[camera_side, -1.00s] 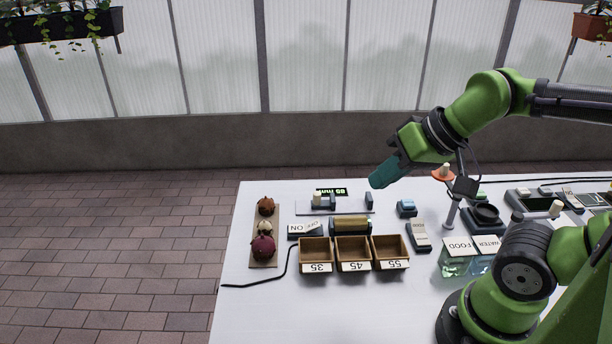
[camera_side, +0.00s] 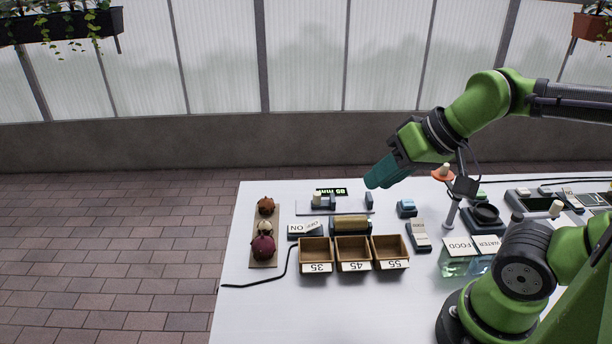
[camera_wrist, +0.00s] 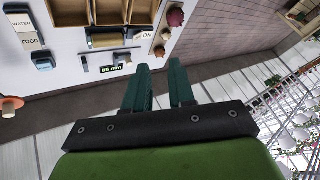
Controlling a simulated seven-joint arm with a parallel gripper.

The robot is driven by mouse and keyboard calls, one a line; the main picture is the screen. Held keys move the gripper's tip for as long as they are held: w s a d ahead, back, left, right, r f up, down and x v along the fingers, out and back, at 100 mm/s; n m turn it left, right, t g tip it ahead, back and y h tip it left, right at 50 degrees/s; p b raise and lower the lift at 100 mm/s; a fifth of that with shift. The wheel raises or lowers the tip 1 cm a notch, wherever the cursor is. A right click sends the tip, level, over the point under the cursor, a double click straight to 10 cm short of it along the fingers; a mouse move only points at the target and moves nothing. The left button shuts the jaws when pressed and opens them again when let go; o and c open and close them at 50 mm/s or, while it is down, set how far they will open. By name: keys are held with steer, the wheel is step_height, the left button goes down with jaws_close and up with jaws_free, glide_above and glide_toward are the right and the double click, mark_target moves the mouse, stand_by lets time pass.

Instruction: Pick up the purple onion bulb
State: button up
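The purple onion bulb (camera_side: 263,247) sits at the near end of a brown board (camera_side: 275,215) on the left of the table. A small pale bulb (camera_side: 265,228) and a brown bulb (camera_side: 266,206) lie behind it in a row. In the wrist view the purple bulb (camera_wrist: 176,16) is near the top, right of centre. My gripper (camera_side: 376,184) is above the table's back part, well to the right of the bulbs and higher. In the wrist view its two teal fingers (camera_wrist: 160,75) are apart with nothing between them.
Three wooden bins (camera_side: 315,250) labelled 35, 45 and 55 stand right of the board. A switch box (camera_side: 305,229) marked ON and a measuring device (camera_side: 335,205) lie behind them. A black cable (camera_side: 285,272) runs past the board. The table's left edge is close.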

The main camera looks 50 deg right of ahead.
steer(key=o, duration=1.1)
steer(key=n+g+h, duration=0.2)
steer(key=n+g, duration=0.2)
steer(key=g, duration=0.1)
glide_toward(262, 235)
steer(key=f, duration=0.4)
steer(key=w+f, duration=0.1)
steer(key=f, duration=0.3)
steer(key=w+f, duration=0.1)
steer(key=f, duration=0.2)
steer(key=shift+w+f, duration=0.1)
steer(key=shift+f, duration=0.3)
